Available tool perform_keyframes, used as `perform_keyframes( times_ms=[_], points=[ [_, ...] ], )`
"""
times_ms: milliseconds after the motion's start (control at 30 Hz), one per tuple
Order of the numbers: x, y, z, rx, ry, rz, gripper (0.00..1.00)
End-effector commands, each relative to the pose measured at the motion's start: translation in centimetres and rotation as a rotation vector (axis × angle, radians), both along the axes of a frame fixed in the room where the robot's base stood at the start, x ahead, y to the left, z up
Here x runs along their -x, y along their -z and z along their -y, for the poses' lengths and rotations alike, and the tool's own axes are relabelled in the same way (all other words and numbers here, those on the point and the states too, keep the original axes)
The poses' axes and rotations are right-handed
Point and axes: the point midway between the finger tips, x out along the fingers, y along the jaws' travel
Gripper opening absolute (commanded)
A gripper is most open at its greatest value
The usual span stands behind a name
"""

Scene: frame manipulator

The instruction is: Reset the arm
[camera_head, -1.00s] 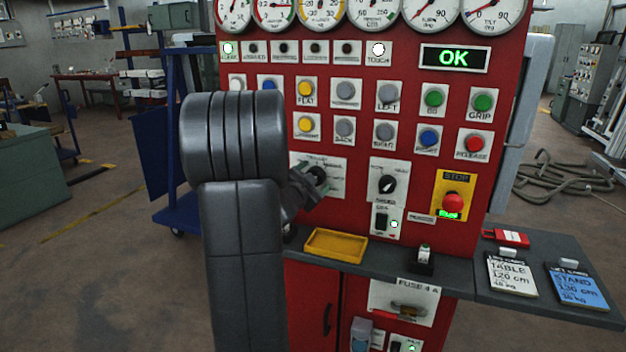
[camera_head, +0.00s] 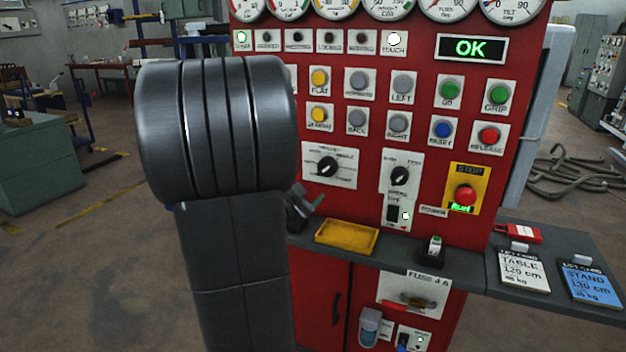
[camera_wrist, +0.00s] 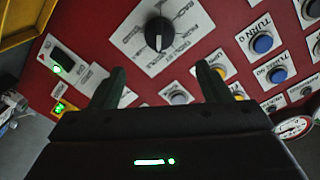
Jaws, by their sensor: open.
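The red control panel (camera_head: 365,215) stands in front of me, its display (camera_head: 471,48) reading OK in green. A blue button (camera_head: 443,130), its blurred label seeming to read RESET, sits at the right between a grey and a red button. My gripper (camera_head: 306,206) shows partly behind my dark arm, below a black selector knob (camera_head: 327,167) and apart from it. In the wrist view my gripper (camera_wrist: 161,82) is open and empty, its two fingers spread. A black knob (camera_wrist: 158,33) on a white plate lies beyond the gap between them. My arm hides the panel's left part.
A yellow tray (camera_head: 346,235) lies on the grey shelf under the gripper. A red STOP button (camera_head: 465,196) on a yellow plate is at the right, with a second knob (camera_head: 400,176) left of it. Cards and a red item (camera_head: 518,233) lie on the right shelf.

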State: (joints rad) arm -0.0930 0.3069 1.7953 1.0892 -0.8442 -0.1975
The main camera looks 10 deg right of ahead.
Motion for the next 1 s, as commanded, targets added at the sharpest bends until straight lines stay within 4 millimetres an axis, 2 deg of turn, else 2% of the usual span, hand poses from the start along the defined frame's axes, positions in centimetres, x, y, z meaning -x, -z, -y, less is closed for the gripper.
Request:
perform_keyframes(
  times_ms=[200,567,767,1000],
  points=[
    [0.9,0.0,-0.7,0.0,-0.001,0.001,0.71],
    [0.6,0.0,-0.4,0.0,0.001,0.001,0.71],
    [-1.4,0.1,1.2,0.001,0.003,0.001,0.71],
    [-5.3,0.3,4.0,0.0,0.004,0.0,0.71]
  ],
)
